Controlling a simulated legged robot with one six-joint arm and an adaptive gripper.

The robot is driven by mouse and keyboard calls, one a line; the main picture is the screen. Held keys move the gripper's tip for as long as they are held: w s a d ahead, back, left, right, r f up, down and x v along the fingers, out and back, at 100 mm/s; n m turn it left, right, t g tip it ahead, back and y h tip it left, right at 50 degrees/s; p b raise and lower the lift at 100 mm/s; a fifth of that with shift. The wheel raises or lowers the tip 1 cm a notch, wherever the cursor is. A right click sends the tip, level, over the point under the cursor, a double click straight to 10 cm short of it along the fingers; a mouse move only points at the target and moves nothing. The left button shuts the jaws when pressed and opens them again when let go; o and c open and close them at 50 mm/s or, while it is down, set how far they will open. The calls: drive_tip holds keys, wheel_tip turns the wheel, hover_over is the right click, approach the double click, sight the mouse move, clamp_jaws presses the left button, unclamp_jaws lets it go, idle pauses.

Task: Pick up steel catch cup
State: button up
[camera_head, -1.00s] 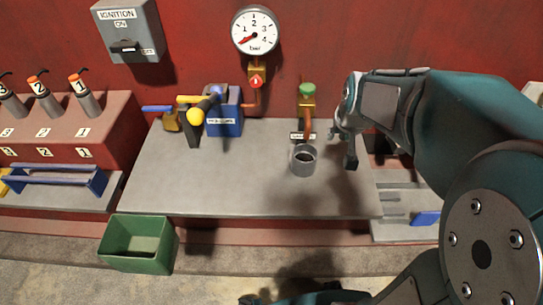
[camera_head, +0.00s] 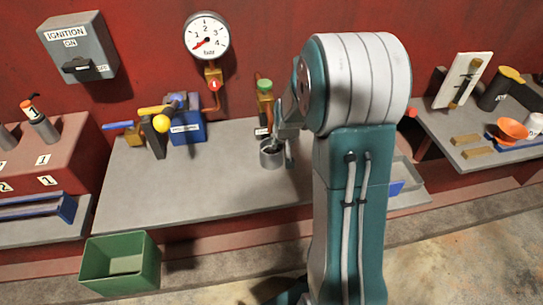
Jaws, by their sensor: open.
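The steel catch cup (camera_head: 271,160) is a small grey metal cup standing upright on the grey bench, below the green-capped drain tap. My gripper (camera_head: 281,148) is open and comes down at the cup from the right. One finger shows at the cup's right side, and another dark part is over or in the cup's mouth; I cannot tell which. My arm hides most of the gripper and the bench behind it.
The tap (camera_head: 264,105) stands close behind the cup. A blue box with a yellow handle (camera_head: 187,128) is on the left of the bench (camera_head: 200,190). A green bin (camera_head: 120,264) sits below the front edge. A right-hand bench holds an orange funnel (camera_head: 513,129).

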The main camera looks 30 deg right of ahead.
drive_tip(key=x, duration=0.3)
drive_tip(key=shift+s+a+f, duration=0.2)
drive_tip(key=shift+f, duration=0.35)
drive_tip(key=shift+w+d+f, duration=0.15)
drive_tip(key=shift+d+f, duration=0.15)
drive_tip(key=shift+d, duration=0.2)
drive_tip(key=c, duration=0.6)
drive_tip(key=shift+a, duration=0.35)
clamp_jaws()
drive_tip(key=shift+d+r, duration=0.2)
drive_tip(key=shift+d, duration=0.05)
